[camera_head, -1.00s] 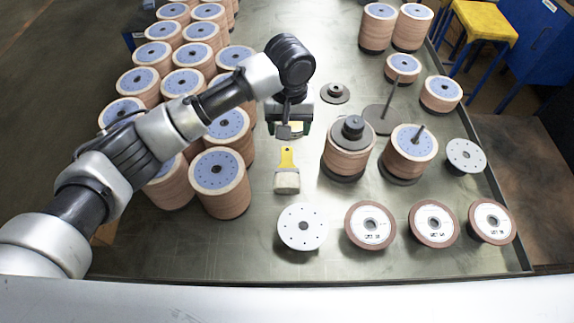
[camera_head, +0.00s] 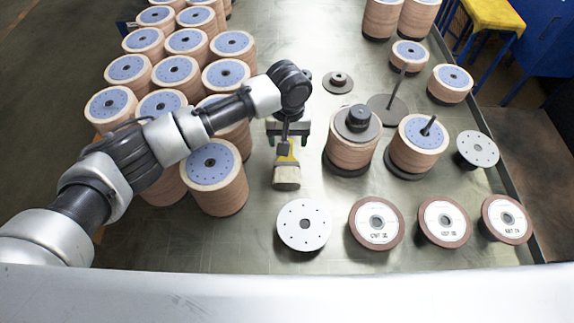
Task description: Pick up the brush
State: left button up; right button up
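The brush has a yellow handle and pale bristles (camera_head: 286,178). It is near the middle of the table, with the bristle end toward me. My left gripper (camera_head: 288,138) is over the handle end of the brush. Its green-tipped fingers are spread apart, one on each side of the handle line. Part of the handle is hidden behind the gripper, and I cannot tell whether the fingers touch it. My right gripper is not in view.
Several stacks of flap discs (camera_head: 213,165) with blue tops stand left of the brush. A stack with a dark cap (camera_head: 357,120) and a spindle stack (camera_head: 420,133) stand to the right. A pale disc (camera_head: 303,226) and several brown-rimmed discs (camera_head: 376,222) lie in front on the table.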

pick_arm(q)
jog(key=shift+a+f, duration=0.15)
jog(key=shift+f, duration=1.9)
jog(key=c, duration=1)
notch_tip(320, 180, up, 10)
jog(key=shift+r, duration=0.1)
